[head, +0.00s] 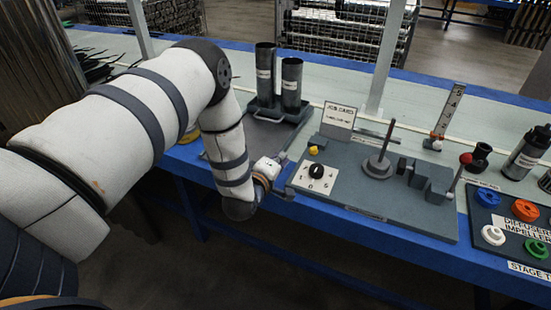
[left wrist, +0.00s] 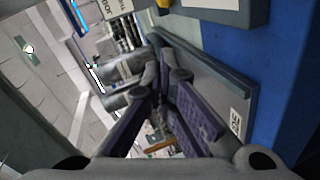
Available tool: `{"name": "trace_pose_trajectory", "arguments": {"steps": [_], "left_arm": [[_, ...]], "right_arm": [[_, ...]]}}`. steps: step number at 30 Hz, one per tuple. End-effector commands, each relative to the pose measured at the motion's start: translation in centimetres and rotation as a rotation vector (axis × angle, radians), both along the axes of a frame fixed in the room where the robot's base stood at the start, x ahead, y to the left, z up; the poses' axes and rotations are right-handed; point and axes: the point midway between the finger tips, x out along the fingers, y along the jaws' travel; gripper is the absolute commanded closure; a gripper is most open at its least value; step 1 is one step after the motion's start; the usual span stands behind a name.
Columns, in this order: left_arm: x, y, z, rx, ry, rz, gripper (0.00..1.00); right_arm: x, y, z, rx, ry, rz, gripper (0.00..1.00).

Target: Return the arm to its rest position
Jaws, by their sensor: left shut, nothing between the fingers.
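My left arm reaches in from the left of the head view and bends down at the table's front edge. My left gripper (head: 281,160) is at the front edge, between the grey tube tray (head: 218,148) and the grey fixture base (head: 400,208). Its fingers are partly hidden by the wrist. In the left wrist view the purple-grey fingers (left wrist: 163,72) meet at their tips and hold nothing. My right gripper is in neither view.
Two dark tubes (head: 265,75) stand in the tray. The fixture carries a dial panel (head: 317,178), a job card (head: 338,114) and an upright rod (head: 387,140). A parts board (head: 510,240) with coloured rings is at right. Dark floor lies before the table.

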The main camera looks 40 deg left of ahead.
Motion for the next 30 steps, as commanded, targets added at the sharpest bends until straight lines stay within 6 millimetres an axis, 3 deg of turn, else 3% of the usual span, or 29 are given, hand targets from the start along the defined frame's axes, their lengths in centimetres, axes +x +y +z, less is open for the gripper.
{"name": "trace_pose_trajectory", "arguments": {"steps": [17,20,23,26,27,30], "left_arm": [[-0.8,-0.3,0.1,0.001,0.004,-0.001,1.00],[-2.3,-1.7,-1.6,0.034,0.094,-0.042,1.00],[-7.4,-5.3,-6.0,0.140,0.345,-0.180,1.00],[-15.6,-9.1,-10.3,0.275,0.656,-0.406,1.00],[-19.3,-10.4,-11.5,0.324,0.772,-0.509,1.00],[-28.7,-12.7,-12.8,0.430,1.031,-0.785,1.00]], "right_arm": [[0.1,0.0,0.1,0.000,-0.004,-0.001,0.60],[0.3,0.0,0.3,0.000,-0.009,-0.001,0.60],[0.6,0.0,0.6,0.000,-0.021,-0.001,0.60],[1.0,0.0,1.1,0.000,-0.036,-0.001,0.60],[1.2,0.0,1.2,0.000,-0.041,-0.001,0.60],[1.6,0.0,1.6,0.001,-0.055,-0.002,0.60]]}}
